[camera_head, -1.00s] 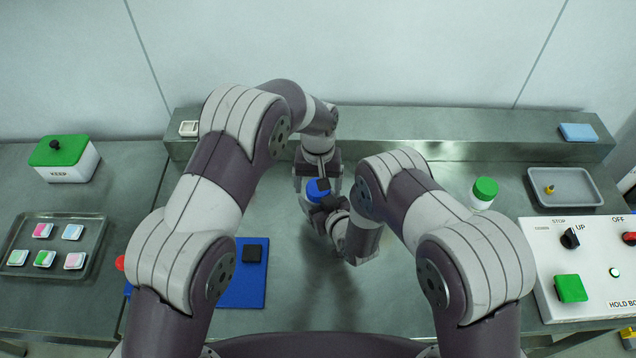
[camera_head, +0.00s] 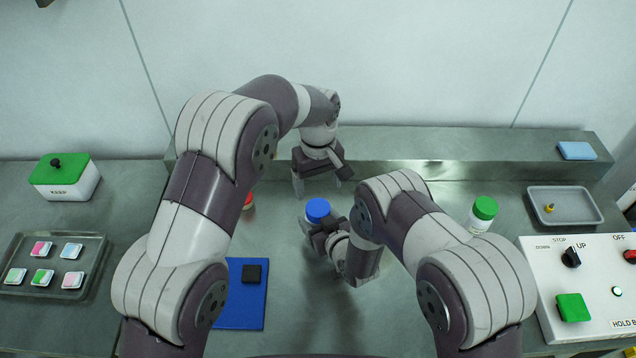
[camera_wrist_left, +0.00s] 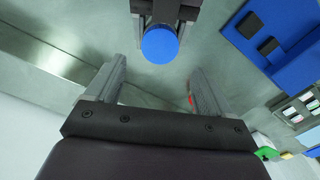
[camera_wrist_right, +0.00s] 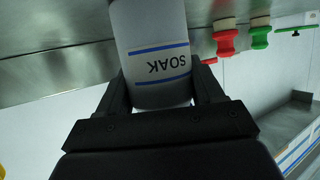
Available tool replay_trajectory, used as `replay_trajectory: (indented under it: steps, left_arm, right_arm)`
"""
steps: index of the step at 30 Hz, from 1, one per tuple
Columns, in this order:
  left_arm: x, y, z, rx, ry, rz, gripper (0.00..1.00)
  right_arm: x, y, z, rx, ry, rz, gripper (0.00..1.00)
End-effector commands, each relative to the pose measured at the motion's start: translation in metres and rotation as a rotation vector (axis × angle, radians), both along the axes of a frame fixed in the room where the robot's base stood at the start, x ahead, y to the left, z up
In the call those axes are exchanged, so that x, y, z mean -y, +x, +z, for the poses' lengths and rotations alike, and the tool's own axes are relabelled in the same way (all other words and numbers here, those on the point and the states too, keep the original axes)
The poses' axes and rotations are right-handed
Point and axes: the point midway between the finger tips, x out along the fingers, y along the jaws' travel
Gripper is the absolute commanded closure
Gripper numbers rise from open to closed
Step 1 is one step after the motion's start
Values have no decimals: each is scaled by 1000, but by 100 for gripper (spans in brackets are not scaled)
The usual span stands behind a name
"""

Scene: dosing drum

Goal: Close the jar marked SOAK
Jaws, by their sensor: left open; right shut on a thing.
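The SOAK jar (camera_wrist_right: 155,50) is white with blue bands and fills the upper middle of the right wrist view. My right gripper (camera_head: 318,227) is shut on its body. A blue lid (camera_head: 318,209) sits on top of the jar in the head view; it shows from above as a blue disc in the left wrist view (camera_wrist_left: 160,45). Whether it is fully tightened cannot be told. My left gripper (camera_head: 321,187) is open and empty, behind and above the lid, apart from it; its spread fingers show in the left wrist view (camera_wrist_left: 158,90).
A green-lidded white jar (camera_head: 482,214) stands to the right. A control box (camera_head: 590,275), a grey tray (camera_head: 590,215), a blue mat (camera_head: 238,310), a KEEP box (camera_head: 65,180) and a tray of coloured packets (camera_head: 92,285) surround the work area. A raised ledge (camera_head: 450,145) runs along the back.

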Motion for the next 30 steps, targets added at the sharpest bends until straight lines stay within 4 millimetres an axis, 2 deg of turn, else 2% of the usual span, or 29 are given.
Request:
replay_trajectory:
  steps: [8, 21, 30]
  left_arm:
    - [0, 0, -5, -3, 1, -4, 18]
    - [0, 0, -69, -3, 1, -5, 18]
    - [0, 0, -81, -1, 1, -5, 18]
  right_arm:
    - [0, 0, 0, 0, 0, 0, 100]
    - [0, 0, 0, 0, 0, 0, 100]
    - [0, 0, 0, 0, 0, 0, 100]
